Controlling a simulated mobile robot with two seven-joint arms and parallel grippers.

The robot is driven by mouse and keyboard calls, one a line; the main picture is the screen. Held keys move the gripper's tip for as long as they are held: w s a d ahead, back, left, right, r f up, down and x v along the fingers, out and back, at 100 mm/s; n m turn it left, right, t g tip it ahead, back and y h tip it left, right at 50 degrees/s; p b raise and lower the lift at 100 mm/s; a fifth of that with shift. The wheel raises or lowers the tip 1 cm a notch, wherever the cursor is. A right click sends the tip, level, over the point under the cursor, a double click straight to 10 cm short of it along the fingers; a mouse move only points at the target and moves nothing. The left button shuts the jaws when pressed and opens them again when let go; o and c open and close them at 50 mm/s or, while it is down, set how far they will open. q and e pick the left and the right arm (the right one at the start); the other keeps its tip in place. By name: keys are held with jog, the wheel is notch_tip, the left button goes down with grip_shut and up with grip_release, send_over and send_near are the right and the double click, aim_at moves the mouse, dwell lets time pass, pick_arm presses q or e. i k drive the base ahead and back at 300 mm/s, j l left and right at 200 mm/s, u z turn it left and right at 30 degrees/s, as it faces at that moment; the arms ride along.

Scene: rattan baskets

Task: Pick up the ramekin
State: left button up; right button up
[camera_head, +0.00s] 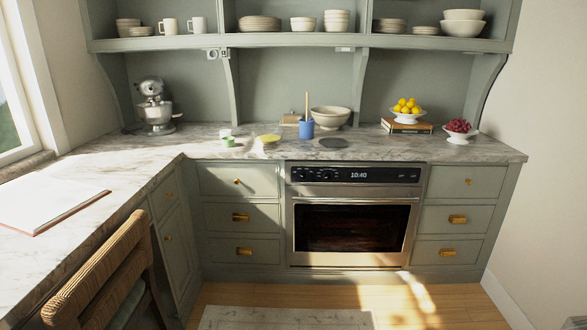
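Several small dishes stand on the marble counter (205,150) left of the stove top. A small white cup (226,133) sits just behind a small green dish (229,142). Either could be the ramekin; they are too small here to tell. A yellow round dish (268,139) lies to their right. Neither of my grippers is in view, and nothing is touching these dishes.
A blue pot (306,130) with a wooden stick stands before a large bowl (330,117). A stand mixer (155,108) is at the left corner. A wicker chair (105,270) stands front left. The oven (351,230) front is clear.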

aim_at(226, 134)
jog(key=i+l+u, duration=0.2)
jog(key=i, duration=0.4)
jog(key=i+u, duration=0.2)
jog(key=i, duration=0.4)
jog(key=i+l+u, duration=0.15)
jog(key=i+u, duration=0.25)
jog(key=i+l+u, duration=0.25)
jog(key=u, duration=0.15)
jog(key=i+l+u, duration=0.25)
jog(key=u, duration=0.15)
jog(key=i+l+u, duration=0.15)
jog(key=l+u, duration=0.25)
jog(key=l, duration=0.1)
